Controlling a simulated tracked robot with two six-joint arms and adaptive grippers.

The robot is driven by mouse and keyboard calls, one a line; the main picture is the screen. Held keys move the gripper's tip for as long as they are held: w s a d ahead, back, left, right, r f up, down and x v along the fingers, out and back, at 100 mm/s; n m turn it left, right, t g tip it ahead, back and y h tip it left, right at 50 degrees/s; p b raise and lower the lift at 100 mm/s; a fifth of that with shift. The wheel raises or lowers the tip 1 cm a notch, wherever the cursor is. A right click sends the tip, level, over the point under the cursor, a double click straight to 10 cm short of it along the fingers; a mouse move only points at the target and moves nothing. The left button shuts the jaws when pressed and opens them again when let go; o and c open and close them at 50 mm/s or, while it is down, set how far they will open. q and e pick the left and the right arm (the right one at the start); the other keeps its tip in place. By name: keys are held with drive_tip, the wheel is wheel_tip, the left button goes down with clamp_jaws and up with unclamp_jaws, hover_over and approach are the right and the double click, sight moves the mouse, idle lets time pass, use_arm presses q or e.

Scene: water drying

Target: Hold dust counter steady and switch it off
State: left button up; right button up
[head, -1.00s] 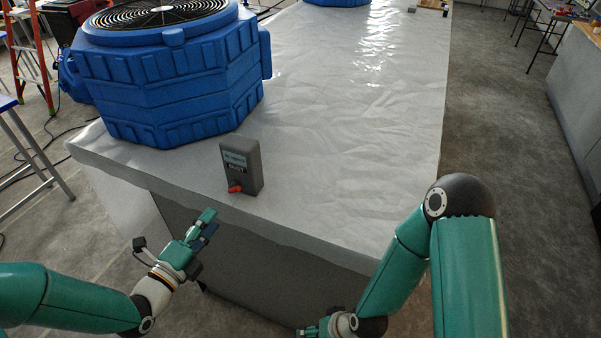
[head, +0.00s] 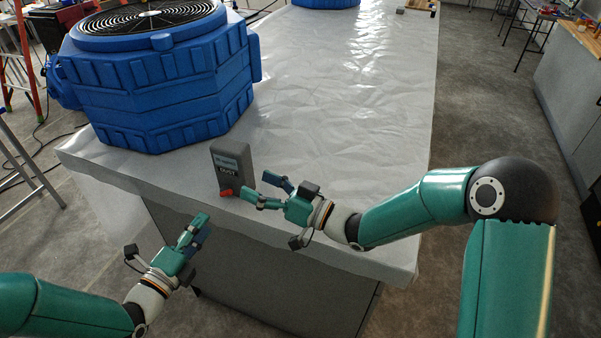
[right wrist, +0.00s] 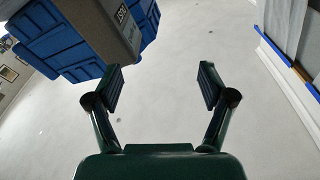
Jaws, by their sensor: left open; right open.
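The dust counter (head: 232,165) is a small grey upright box near the front left edge of the covered table. It has a pale label, the word DUST and a red switch (head: 226,192) low on its front. My right gripper (head: 267,190) is open and empty just right of the counter, apart from it. In the right wrist view, the counter (right wrist: 108,28) shows at the upper left, outside the open fingers (right wrist: 160,85). My left gripper (head: 199,231) is open and empty below and in front of the counter, off the table's front edge.
A large blue air mover (head: 155,85) with a round black grille stands behind the counter to the left. The table (head: 335,110) has a wrinkled whitish cover and is clear to the right of and behind the counter. Another blue unit (head: 326,2) is at the far end.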

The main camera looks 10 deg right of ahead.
sight(231, 155)
drive_tip(key=w+d+n+g, duration=0.25)
drive_tip(key=d+n, duration=0.25)
drive_tip(key=d, duration=0.3)
drive_tip(key=shift+t, duration=0.35)
drive_tip(key=x, duration=1.1)
drive_tip(key=f+x, duration=0.1)
drive_tip(key=x, duration=0.4)
drive_tip(key=shift+w, duration=0.3)
drive_tip(key=c, duration=1.4)
use_arm(q)
drive_tip(key=shift+c, duration=0.3)
use_arm(e)
drive_tip(key=shift+c, duration=0.2)
